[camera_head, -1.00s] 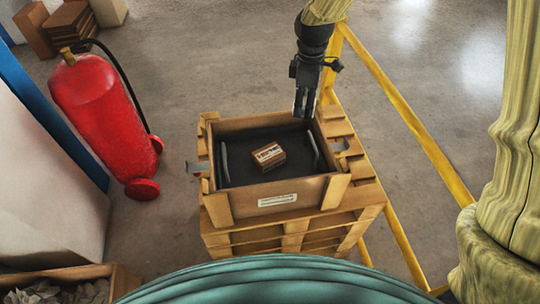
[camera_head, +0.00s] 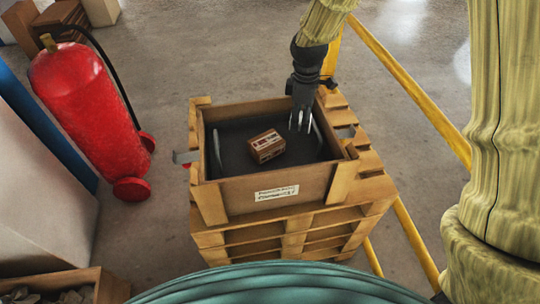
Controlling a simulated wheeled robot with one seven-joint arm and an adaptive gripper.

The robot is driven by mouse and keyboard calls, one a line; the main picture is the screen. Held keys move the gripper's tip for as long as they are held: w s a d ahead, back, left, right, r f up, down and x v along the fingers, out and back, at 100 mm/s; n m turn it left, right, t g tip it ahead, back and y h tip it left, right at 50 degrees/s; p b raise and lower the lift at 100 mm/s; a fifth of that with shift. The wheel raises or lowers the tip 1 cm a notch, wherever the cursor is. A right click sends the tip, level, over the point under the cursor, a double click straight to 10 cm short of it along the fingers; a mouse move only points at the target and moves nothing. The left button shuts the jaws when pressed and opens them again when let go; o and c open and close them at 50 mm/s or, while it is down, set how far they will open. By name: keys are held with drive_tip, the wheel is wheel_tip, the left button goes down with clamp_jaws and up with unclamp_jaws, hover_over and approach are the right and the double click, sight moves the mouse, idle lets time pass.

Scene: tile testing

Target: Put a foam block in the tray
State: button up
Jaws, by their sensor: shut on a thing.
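The tray (camera_head: 235,129) is a dark, shallow surface inside a wooden crate, with a pale curved handle at its left (camera_head: 217,145) and another at its right (camera_head: 319,142). A small brown box-shaped block (camera_head: 266,146) with printed labels lies near the middle of the tray, clear of my gripper. My gripper (camera_head: 300,122) points down over the right rear part of the tray, beside the right handle. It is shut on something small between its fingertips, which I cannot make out. No plain foam block can be told apart.
The wooden crate (camera_head: 298,187) stands on a wooden pallet stack (camera_head: 292,224). A red fire extinguisher (camera_head: 86,105) stands to the left. Yellow rails (camera_head: 415,90) run along the right. A box of grey lumps (camera_head: 65,290) is at the lower left.

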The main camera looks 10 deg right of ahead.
sight(297, 147)
drive_tip(key=shift+f+p, duration=0.95)
drive_tip(key=shift+f, duration=4.1)
drive_tip(key=shift+s+f, duration=0.1)
drive_tip(key=o, duration=0.7)
wheel_tip(297, 147, up, 12)
drive_tip(key=shift+r+b, duration=0.15)
drive_tip(key=shift+b, duration=0.7)
